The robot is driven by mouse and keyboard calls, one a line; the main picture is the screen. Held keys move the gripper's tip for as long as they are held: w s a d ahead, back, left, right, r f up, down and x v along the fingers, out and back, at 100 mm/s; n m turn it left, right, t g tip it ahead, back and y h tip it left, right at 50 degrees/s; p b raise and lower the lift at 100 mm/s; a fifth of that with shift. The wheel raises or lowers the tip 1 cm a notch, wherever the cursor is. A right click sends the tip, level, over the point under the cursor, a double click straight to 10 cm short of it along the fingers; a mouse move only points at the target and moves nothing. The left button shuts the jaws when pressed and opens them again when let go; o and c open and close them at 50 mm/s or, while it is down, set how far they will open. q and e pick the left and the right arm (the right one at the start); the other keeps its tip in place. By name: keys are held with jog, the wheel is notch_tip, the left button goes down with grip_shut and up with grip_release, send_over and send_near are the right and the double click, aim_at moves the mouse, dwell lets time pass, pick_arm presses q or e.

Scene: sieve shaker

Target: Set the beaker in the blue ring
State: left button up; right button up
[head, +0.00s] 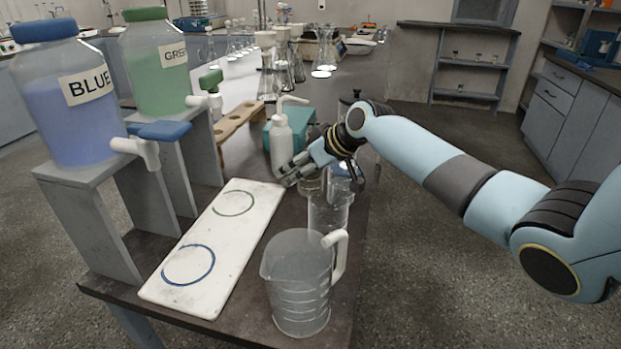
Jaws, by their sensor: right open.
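The blue ring (188,265) is drawn on the near half of a white board (215,283), and no object stands in it. A clear glass vessel that looks like the beaker (328,214) stands upright on the bench, right of the board and behind a large jug. My right gripper (320,180) is open at the top of this glass, with its fingers spread. Other clear glass partly overlaps there, so I cannot tell whether the gripper touches the beaker. My left gripper is not in view.
A clear jug (298,290) with a white handle stands at the bench's front. A green ring (234,203) marks the board's far half. BLUE (65,120) and GREEN (158,85) tap bottles stand on grey stands at left. A white wash bottle (281,145) is beside my gripper.

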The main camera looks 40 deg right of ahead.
jog(key=c, duration=1.5)
